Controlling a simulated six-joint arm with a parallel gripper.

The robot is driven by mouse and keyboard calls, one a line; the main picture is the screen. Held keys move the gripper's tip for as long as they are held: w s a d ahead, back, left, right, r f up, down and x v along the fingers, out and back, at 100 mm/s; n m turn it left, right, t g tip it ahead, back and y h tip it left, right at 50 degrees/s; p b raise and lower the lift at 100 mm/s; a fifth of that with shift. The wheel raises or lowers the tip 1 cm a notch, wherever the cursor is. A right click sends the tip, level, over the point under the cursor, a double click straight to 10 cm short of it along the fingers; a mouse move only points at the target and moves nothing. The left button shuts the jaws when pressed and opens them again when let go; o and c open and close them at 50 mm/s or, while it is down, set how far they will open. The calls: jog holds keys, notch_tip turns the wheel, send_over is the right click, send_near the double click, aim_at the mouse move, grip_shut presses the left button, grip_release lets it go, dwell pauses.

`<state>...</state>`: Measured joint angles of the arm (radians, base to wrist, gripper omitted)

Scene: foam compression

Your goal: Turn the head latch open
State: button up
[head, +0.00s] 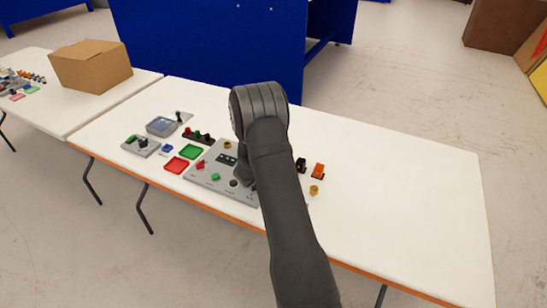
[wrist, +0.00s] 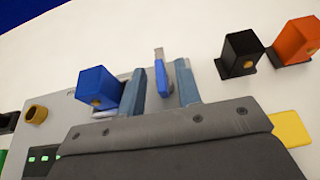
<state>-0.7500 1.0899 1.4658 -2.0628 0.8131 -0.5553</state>
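In the wrist view, an upright blue lever (wrist: 163,77) with a grey tip stands between the two grey-blue fingers of my gripper (wrist: 162,88). I take it to be the head latch, though no label is readable. The fingers are apart, with a narrow gap on each side of the lever. The lever's base is hidden behind the gripper body. A blue block (wrist: 94,88) with a gold knob sits just left of the left finger. In the head view, my arm hides the lever and the fingers; the grey panel (head: 205,175) shows beside the arm.
A black block (wrist: 240,52) and an orange block (wrist: 296,41) stand right of the gripper. A brass cylinder (wrist: 36,114) is at the left. Red (head: 177,165) and green (head: 191,151) trays lie near the panel. The table's right side (head: 410,200) is clear.

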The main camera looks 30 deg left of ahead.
jog(key=v, duration=1.7)
jog(key=shift+s+r, duration=0.1)
jog(key=shift+s, duration=0.05)
jog(key=x, duration=1.7)
jog(key=shift+w, duration=0.2)
